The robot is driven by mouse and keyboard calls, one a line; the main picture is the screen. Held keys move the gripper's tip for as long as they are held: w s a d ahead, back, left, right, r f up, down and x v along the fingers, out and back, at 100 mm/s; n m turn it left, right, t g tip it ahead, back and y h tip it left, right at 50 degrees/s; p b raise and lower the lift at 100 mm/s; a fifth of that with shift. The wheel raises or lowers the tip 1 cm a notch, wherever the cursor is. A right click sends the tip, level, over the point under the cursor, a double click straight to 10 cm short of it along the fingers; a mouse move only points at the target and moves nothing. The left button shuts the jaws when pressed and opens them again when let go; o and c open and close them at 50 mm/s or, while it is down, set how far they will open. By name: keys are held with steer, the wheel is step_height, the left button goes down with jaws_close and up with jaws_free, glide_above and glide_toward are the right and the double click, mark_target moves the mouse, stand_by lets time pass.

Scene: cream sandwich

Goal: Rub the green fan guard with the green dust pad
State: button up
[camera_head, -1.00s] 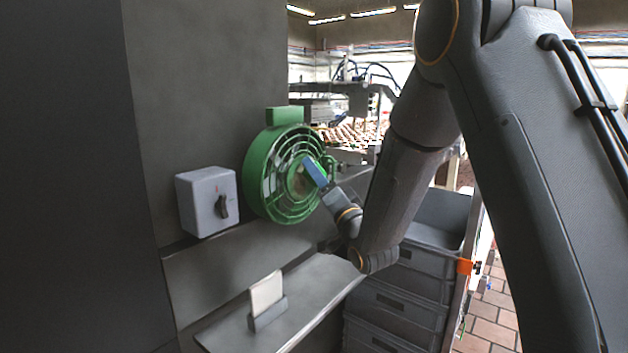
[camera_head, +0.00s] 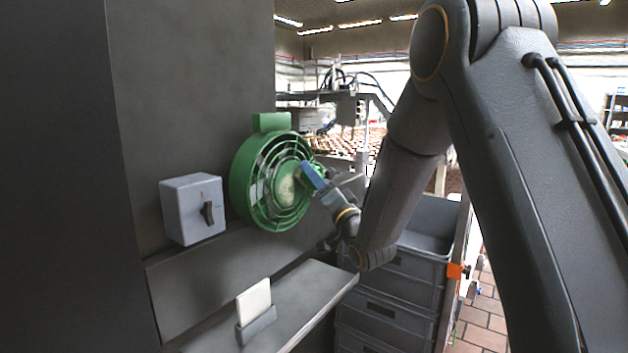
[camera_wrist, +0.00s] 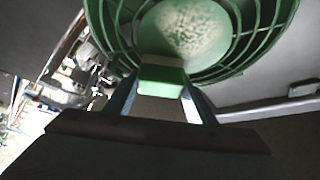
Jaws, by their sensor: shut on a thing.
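The green fan guard (camera_head: 238,180) is a round cage of rings on the grey wall. Its pale, dusty-looking middle disc (camera_wrist: 185,32) fills the top of the wrist view. My gripper (camera_head: 311,176) is at the right side of the guard, with its blue fingers towards it. In the head view the pad is mostly hidden.
A grey switch box (camera_head: 191,208) with a black knob is on the wall left of the guard. Below, a shelf (camera_head: 318,290) carries a white card (camera_head: 253,303) in a grey holder. Grey crates (camera_head: 395,290) are stacked right of the shelf, below my arm.

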steer(key=shift+s+d+p, duration=0.15)
steer(key=shift+s+d, duration=0.8)
steer(key=shift+d, duration=0.25)
steer(key=shift+s+d+p, duration=0.15)
steer(key=shift+s+d, duration=0.75)
steer(key=shift+d, duration=0.25)
steer(key=shift+s+d, duration=0.9)
steer(key=shift+d, duration=0.3)
